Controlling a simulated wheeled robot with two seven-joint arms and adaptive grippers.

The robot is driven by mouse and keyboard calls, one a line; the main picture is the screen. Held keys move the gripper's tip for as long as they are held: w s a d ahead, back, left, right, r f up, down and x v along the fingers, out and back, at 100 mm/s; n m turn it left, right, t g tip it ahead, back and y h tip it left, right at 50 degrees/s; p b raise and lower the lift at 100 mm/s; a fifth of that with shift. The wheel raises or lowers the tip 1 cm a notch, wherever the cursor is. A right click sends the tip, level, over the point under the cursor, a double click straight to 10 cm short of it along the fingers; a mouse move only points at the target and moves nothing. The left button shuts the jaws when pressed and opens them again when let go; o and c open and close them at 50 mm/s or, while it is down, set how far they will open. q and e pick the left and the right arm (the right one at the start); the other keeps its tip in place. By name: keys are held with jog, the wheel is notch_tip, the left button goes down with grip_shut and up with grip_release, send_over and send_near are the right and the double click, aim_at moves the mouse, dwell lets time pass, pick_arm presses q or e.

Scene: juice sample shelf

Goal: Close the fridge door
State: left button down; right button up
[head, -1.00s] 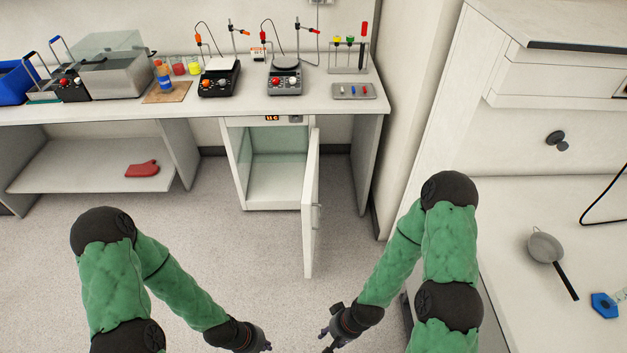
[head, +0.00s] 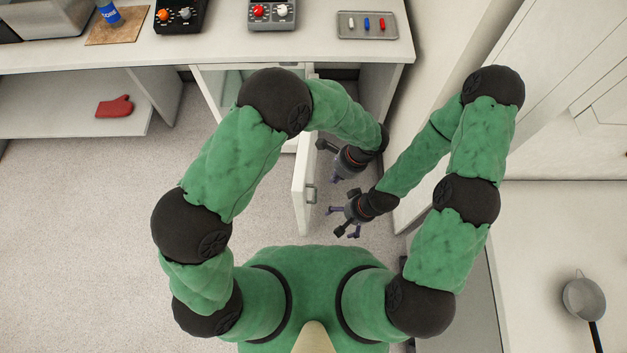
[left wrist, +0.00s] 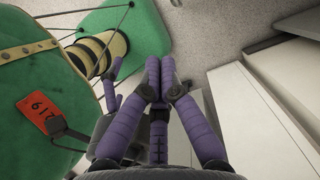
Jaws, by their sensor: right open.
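The white fridge door (head: 301,190) stands open in the head view, swung out toward me from the fridge (head: 222,95) under the counter. Its handle (head: 311,193) is on the right face. My left gripper (head: 335,177) is just right of the door, near the handle, with a small gap visible. In the left wrist view its purple fingers (left wrist: 160,75) are together with nothing between them. My right gripper (head: 342,222) is open and empty, lower and right of the door's free edge.
The counter (head: 190,48) above holds several instruments and a small tray (head: 366,27). A red mitt (head: 114,107) lies on the lower shelf at left. A white bench with a strainer (head: 583,298) stands at right. Floor left of the door is clear.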

pick_arm(q)
jog(key=w+a+f+b, duration=0.1)
jog(key=a+f+b, duration=0.2)
jog(key=a+f, duration=0.3)
jog(key=shift+w+a+f+m+t+y, duration=0.35)
jog(key=shift+a+f+m+t+y, duration=0.05)
jog(key=shift+f, duration=0.35)
jog(key=shift+a, duration=0.1)
